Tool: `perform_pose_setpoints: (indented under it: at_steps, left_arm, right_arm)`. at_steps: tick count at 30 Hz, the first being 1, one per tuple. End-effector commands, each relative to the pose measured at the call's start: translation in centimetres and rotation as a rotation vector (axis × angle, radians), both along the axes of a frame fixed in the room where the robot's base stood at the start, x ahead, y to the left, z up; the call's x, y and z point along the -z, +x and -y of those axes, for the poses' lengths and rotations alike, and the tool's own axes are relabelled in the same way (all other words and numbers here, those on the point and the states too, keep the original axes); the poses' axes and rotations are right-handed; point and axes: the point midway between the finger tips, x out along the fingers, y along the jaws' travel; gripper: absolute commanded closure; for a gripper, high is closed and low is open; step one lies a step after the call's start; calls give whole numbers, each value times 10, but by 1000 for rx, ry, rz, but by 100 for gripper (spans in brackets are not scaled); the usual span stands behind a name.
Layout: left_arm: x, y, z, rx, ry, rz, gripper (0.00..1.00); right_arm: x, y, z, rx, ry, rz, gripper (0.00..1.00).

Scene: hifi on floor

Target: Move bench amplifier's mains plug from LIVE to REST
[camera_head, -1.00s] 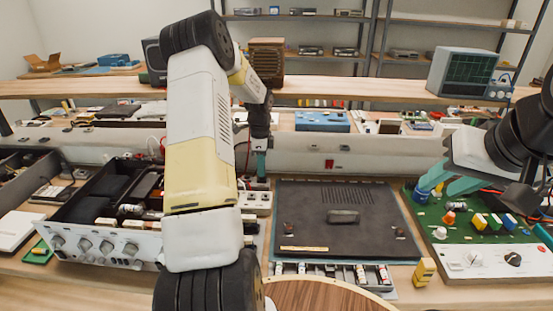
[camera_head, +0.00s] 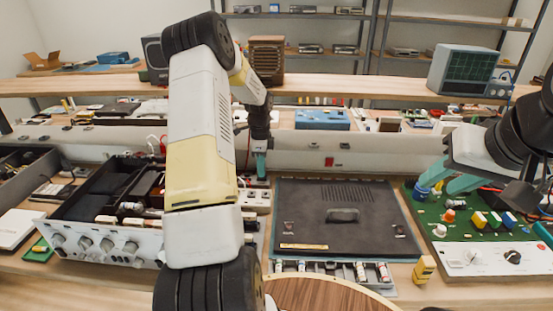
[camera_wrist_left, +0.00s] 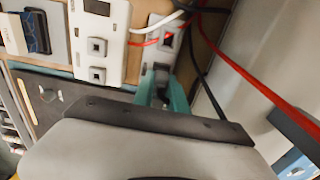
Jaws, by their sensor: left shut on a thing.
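My left gripper (camera_head: 260,163) is low behind the bench gear in the head view. In the left wrist view its teal fingers (camera_wrist_left: 162,84) are shut on a small grey piece, seemingly the mains plug (camera_wrist_left: 161,92), mostly hidden between them. Just beyond the fingertips is a white socket plate (camera_wrist_left: 152,52) with a red mark. Whether the plug touches it I cannot tell. A wider white socket strip (camera_wrist_left: 105,22) with square sockets lies to the left; it also shows in the head view (camera_head: 256,201). My right gripper (camera_head: 446,184) is open above the green circuit board.
The open amplifier chassis (camera_head: 100,240) stands left and a dark flat-lidded unit (camera_head: 345,240) lies in the middle. The green board (camera_head: 470,215) with knobs is right. Red (camera_wrist_left: 245,75), white and black cables run close to the left gripper.

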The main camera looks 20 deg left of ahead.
Motion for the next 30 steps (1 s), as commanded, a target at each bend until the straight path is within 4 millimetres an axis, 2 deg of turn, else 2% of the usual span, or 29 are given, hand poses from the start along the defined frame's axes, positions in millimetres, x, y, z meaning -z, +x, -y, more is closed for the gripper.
perform_pose_setpoints:
  at_steps: [20, 21, 24, 30]
  left_arm:
    - [3, 0, 0, 0, 0, 0, 100]
    - [3, 0, 0, 0, 0, 0, 75]
    - [3, 0, 0, 0, 0, 0, 57]
    - [3, 0, 0, 0, 0, 0, 57]
  right_arm:
    - [0, 0, 0, 0, 0, 0, 64]
    - [0, 0, 0, 0, 0, 0, 64]
    - [0, 0, 0, 0, 0, 0, 64]
    - [0, 0, 0, 0, 0, 0, 64]
